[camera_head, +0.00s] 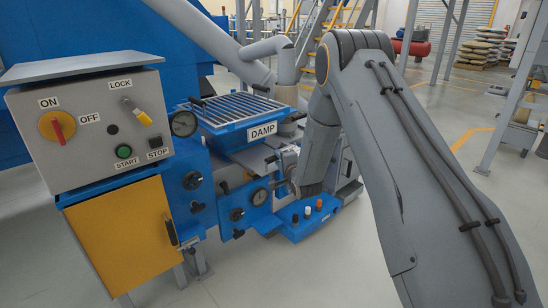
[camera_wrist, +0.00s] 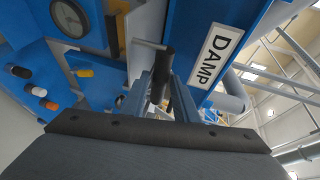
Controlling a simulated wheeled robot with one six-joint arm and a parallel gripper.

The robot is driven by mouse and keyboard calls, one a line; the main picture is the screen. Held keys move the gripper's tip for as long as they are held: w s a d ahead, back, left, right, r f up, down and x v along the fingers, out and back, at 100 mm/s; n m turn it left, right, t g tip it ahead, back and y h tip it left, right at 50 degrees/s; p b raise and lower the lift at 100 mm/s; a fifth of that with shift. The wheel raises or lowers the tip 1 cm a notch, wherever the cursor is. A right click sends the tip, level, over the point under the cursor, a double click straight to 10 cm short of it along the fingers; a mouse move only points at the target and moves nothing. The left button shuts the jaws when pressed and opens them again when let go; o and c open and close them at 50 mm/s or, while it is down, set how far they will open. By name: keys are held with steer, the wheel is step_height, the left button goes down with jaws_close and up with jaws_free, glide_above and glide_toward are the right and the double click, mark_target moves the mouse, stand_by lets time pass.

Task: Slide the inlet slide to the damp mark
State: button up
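The blue hopper with its bar grille (camera_head: 235,108) carries a white DAMP label (camera_head: 262,131) on its front. The DAMP label (camera_wrist: 213,55) shows tilted and close in the wrist view. My gripper (camera_wrist: 163,82) points at the machine below that label. A black handle (camera_wrist: 167,62) on a thin metal rod lies between or just beyond its fingers; I cannot tell whether they touch it. In the head view my arm's wrist hides most of the fingers. The inlet slide and its marks cannot be made out clearly.
A grey control box (camera_head: 92,125) with a yellow-red switch stands left, above a yellow cabinet door (camera_head: 122,237). Gauges and blue blocks with knobs sit below the hopper. A small blue box with coloured buttons (camera_head: 308,217) is near my wrist. Open floor lies right.

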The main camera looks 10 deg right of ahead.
steer(key=x, duration=0.6)
steer(key=shift+w+b, duration=0.1)
steer(key=shift+b, duration=0.3)
jaws_close()
